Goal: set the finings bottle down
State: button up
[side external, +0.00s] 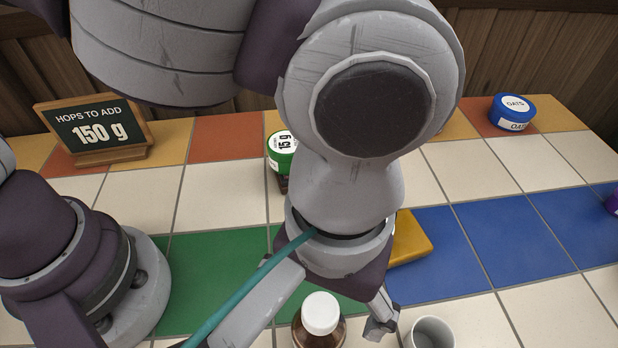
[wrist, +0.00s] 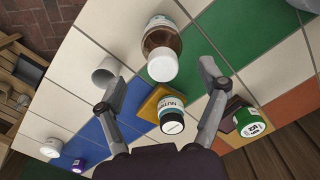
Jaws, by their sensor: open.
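A brown bottle with a white cap (side external: 320,314), its label not readable, stands near the front of the tiles. It shows in the wrist view (wrist: 160,43) just beyond my gripper (wrist: 160,73), with its cap toward the camera. I take it as the finings bottle. My gripper is open, its fingers spread to either side of the cap with gaps visible. In the side view, one fingertip is right of the bottle and my arm covers much of the middle. The bottle's base is partly hidden.
A white-capped nutrient bottle (wrist: 172,117) is at the yellow block (wrist: 147,106), close to my fingers. A grey cup (side external: 429,334) stands right of the brown bottle. A green-lidded tub (side external: 281,150), oats tub (side external: 512,113) and hops sign (side external: 97,130) stand farther back.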

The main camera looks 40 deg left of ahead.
notch_tip(320, 180, up, 6)
jog(key=shift+r, duration=0.25)
jog(key=w+a+r+m+t+h, duration=0.15)
jog(key=w+a, duration=0.25)
jog(key=a, duration=0.4)
jog(key=w+a+r+t+y, duration=0.1)
jog(key=w+a+r+t, duration=0.15)
jog(key=a, duration=0.55)
jog(key=s+a+f+t, duration=0.1)
jog(key=a+f, duration=0.1)
jog(key=a, duration=0.3)
jog(key=s+a+f+m, duration=0.1)
jog(key=a, duration=0.3)
jog(key=shift+s+a+f+t, duration=0.3)
jog(key=shift+a+f+t, duration=0.05)
jog(key=shift+t, duration=0.05)
